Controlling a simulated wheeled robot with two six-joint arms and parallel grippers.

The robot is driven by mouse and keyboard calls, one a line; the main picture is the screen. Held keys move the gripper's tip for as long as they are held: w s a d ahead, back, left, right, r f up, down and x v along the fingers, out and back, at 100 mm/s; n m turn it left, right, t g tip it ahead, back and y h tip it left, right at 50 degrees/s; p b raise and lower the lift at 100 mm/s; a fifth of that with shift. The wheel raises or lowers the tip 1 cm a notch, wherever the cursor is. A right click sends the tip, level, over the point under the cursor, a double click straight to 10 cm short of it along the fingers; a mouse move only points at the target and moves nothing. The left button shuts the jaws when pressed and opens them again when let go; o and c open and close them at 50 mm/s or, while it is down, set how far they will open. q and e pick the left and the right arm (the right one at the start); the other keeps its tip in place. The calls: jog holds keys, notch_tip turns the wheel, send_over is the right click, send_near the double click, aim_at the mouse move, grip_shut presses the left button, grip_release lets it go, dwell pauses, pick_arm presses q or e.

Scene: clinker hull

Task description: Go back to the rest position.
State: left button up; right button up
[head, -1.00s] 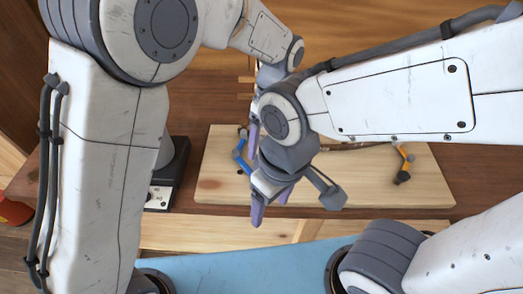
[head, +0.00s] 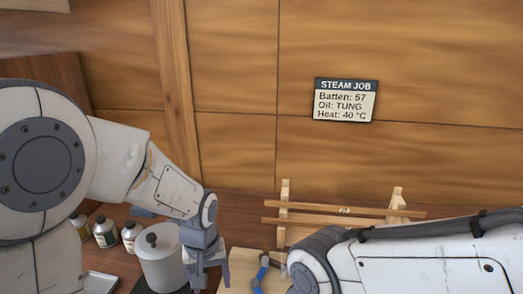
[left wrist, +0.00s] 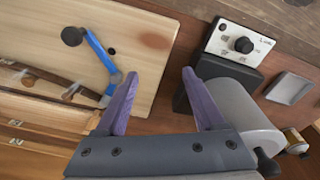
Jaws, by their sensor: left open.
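My left gripper (head: 211,272) hangs at the lower middle of the head view, just right of a grey lidded pot (head: 160,258). In the left wrist view its two purple fingers (left wrist: 160,74) are wide apart with nothing between them. Below them lie a pale wooden board (left wrist: 130,30) and the pot (left wrist: 240,112), one on each side. My right arm comes in from the right in the head view; its gripper is below the picture edge and does not show.
A blue clamp (left wrist: 100,55) sits on the board near the left finger. A control box (left wrist: 238,45) and grey tray (left wrist: 290,88) lie beyond the pot. Small jars (head: 105,232) stand left. A wooden rack (head: 340,222) stands at the back, below a "STEAM JOB" sign (head: 345,100).

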pick_arm(q)
jog(key=s+a+m+t, duration=0.2)
jog(key=s+a+m, duration=0.15)
jog(key=a, duration=0.35)
jog(key=s+d+r+m+g+h, duration=0.1)
jog(key=s+d+r+m+g, duration=0.2)
jog(key=s+d, duration=1)
notch_tip(320, 180, up, 2)
jog(key=s+m, duration=0.1)
jog(key=m, duration=0.2)
jog(key=shift+s+d, duration=0.15)
jog(key=shift+s, duration=0.05)
jog(key=shift+d+m, duration=0.1)
jog(key=shift+m, duration=0.15)
